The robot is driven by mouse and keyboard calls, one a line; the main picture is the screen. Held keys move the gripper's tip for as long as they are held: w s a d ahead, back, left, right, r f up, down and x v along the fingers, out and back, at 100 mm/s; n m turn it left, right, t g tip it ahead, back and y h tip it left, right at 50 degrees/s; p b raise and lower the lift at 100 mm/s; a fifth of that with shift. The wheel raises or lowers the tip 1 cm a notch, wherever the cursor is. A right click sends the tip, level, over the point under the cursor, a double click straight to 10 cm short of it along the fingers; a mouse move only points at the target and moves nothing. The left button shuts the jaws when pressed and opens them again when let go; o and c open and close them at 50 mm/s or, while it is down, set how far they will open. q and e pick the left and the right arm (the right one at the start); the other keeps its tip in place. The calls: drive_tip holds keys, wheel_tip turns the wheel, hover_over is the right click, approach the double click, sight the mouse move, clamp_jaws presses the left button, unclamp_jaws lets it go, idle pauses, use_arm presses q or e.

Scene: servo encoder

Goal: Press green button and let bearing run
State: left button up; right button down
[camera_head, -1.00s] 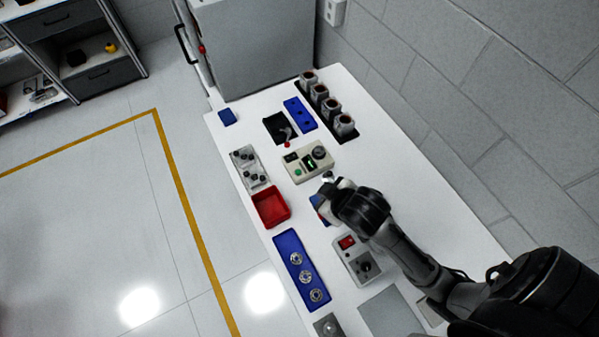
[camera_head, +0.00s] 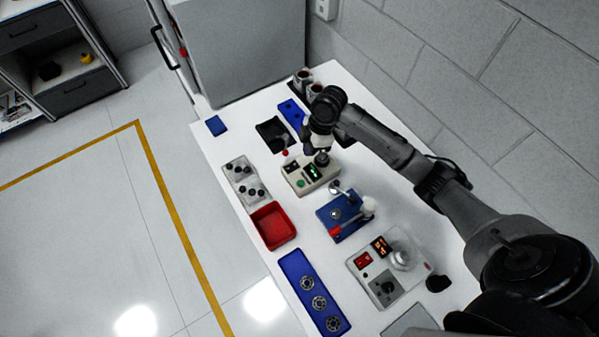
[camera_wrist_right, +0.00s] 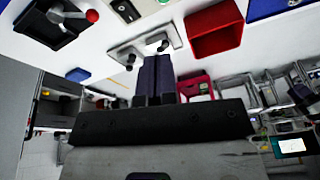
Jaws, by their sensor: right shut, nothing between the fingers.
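The beige control box (camera_head: 298,180) stands mid-table in the head view, with a green button (camera_head: 301,183) on its near left part and a small lit green display. My right gripper (camera_head: 321,160) is shut and empty, pointing down over the box's far right part and hiding some of it. It is to the right of and beyond the green button. In the right wrist view its closed dark fingers (camera_wrist_right: 157,62) show, with part of the beige box at the top edge. Several bearings (camera_head: 319,302) lie in a long blue tray (camera_head: 297,262). My left gripper is out of view.
A blue fixture with a red-tipped lever (camera_head: 336,231) and a grey unit with a lit orange display (camera_head: 380,246) stand nearer. A red bin (camera_head: 272,226) and a white block with black knobs (camera_head: 245,180) line the left. Cups (camera_head: 302,78) stand behind my arm.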

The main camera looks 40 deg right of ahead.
sight(301, 183)
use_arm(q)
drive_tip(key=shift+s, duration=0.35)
use_arm(e)
drive_tip(key=n, duration=0.3)
drive_tip(key=shift+s+a, duration=0.15)
drive_tip(key=shift+s, duration=0.25)
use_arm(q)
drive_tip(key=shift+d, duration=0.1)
use_arm(e)
drive_tip(key=x, duration=1.2)
drive_tip(key=shift+s+p, duration=0.2)
drive_tip(key=shift+p, duration=0.1)
drive_tip(key=shift+d+f, duration=0.2)
drive_tip(key=shift+f, duration=0.75)
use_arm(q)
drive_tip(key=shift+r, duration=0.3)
use_arm(e)
drive_tip(key=shift+f, duration=0.15)
